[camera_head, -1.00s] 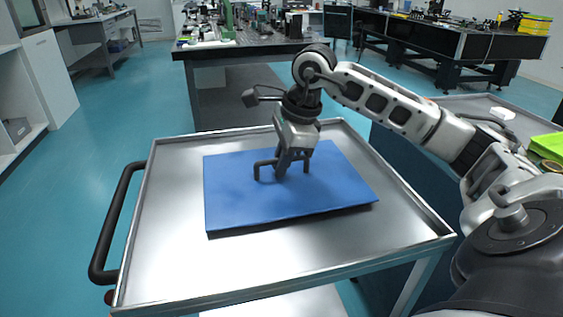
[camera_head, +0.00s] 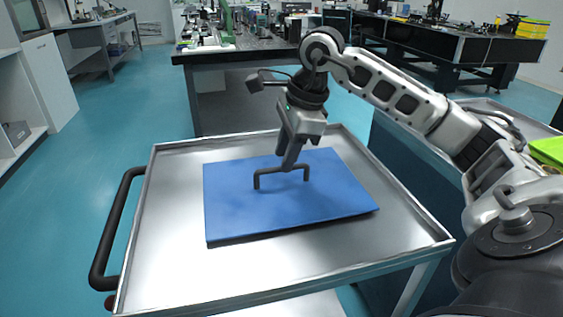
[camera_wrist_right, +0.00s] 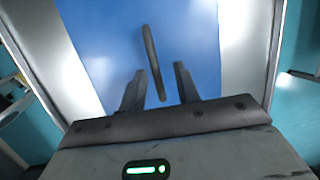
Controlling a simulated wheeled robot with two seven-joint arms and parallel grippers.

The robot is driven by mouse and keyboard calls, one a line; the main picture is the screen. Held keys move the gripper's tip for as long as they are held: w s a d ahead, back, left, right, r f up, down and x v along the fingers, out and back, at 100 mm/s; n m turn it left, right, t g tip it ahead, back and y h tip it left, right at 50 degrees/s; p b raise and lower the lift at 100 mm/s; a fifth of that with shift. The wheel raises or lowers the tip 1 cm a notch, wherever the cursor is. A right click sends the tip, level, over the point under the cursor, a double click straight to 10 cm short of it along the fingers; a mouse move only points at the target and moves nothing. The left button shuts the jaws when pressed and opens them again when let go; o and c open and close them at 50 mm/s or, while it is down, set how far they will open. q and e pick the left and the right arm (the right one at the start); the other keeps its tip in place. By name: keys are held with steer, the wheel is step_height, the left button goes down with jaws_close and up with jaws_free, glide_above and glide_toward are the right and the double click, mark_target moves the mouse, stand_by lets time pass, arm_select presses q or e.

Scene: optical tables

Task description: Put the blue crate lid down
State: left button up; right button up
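The blue crate lid (camera_head: 250,210) lies flat on the metal cart top (camera_head: 165,250). Its dark bar handle (camera_head: 281,171) stands up from its middle. My right gripper (camera_head: 289,165) is just above and behind the handle in the head view. In the right wrist view the gripper (camera_wrist_right: 160,84) has its two fingers apart, with the handle (camera_wrist_right: 151,55) running between and beyond them, touching neither. The lid (camera_wrist_right: 105,45) fills the middle of that view. My left gripper is not in view.
The cart has a raised rim and a black push handle (camera_head: 108,240) at its left. A dark optical table (camera_head: 240,55) stands behind it. A green object (camera_head: 548,150) lies on another surface at the right. Bare cart top surrounds the lid.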

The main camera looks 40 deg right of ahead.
mark_target(297, 185)
steer(key=p+v, duration=0.1)
steer(key=v, duration=0.7)
stand_by(0.4)
